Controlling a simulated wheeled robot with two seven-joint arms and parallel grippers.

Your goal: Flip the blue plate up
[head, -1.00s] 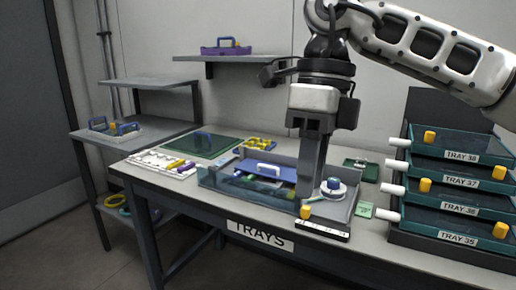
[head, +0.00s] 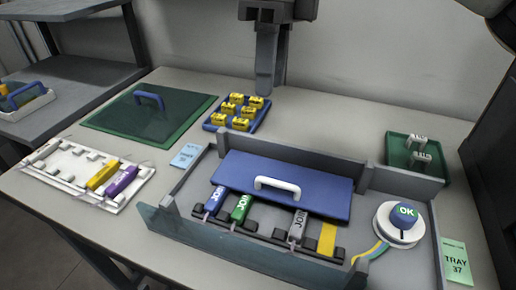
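The blue plate (head: 325,200) has a white handle (head: 277,186) and lies flat at the back of the grey, low-walled box (head: 405,180). Several coloured pieces sit in a row along its front edge: blue (head: 216,200), green (head: 240,208), grey (head: 298,225) and yellow (head: 327,238). My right gripper (head: 266,88) hangs fingers down at the top centre, behind and above the box and apart from the plate. It is seen side-on, so its opening is unclear. My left gripper is not in view.
A round OK button (head: 404,214) stands at the box's right. A blue tray of yellow blocks (head: 214,124) lies behind it, with a green lid (head: 112,118) and white tray (head: 50,172) to the left. A small green tray (head: 398,153) is at the right.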

